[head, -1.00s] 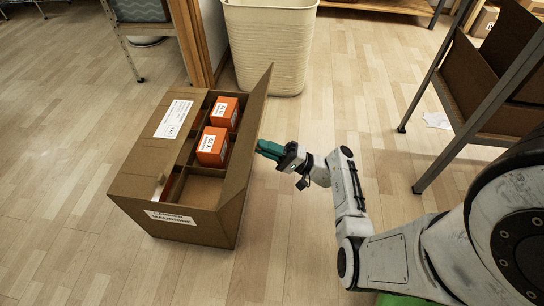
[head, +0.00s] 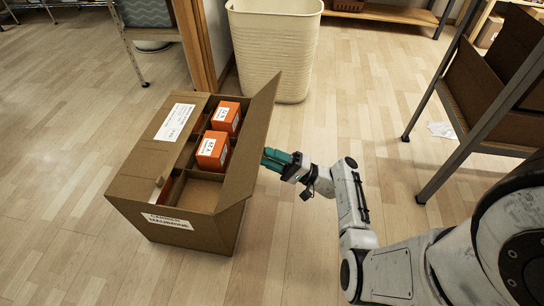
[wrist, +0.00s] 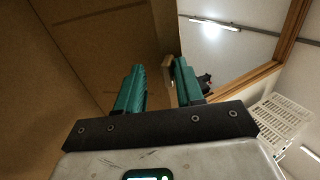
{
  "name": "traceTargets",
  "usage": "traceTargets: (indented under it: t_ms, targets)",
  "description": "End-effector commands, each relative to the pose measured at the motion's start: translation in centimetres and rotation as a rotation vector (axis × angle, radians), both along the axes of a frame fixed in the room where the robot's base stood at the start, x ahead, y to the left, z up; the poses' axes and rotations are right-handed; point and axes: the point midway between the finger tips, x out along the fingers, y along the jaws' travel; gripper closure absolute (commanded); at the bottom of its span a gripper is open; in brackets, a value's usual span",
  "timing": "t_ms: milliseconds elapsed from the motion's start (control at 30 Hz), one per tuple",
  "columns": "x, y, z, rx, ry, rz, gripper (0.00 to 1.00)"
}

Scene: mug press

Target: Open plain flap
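A cardboard box (head: 180,233) stands on the floor. Its plain flap (head: 250,140) on the right side is raised and leans outward to the right. The labelled flap (head: 150,150) on the left lies flat over that half. My gripper (head: 272,158) is on the outer, right side of the plain flap, its teal fingers close to it. In the wrist view my gripper (wrist: 158,85) has its fingers apart, with brown cardboard (wrist: 95,50) filling the left. A light-brown edge shows between the fingers; I cannot tell whether they touch it.
Two orange boxes (head: 212,150) (head: 226,117) sit in the box's compartments. A cream bin (head: 275,50) stands behind the box. A metal-legged shelf (head: 450,130) is at the right. The floor in front is clear.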

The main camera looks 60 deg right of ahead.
Motion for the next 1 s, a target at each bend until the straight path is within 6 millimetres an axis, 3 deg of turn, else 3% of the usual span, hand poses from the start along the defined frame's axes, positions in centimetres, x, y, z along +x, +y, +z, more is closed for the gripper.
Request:
traceTargets:
  t_ms: [567, 1000]
  targets:
    - [-0.5, -0.2, 0.0, -0.003, -0.004, 0.001, 0.62]
    - [-6.9, -2.6, -3.3, -0.002, -0.005, 0.000, 0.62]
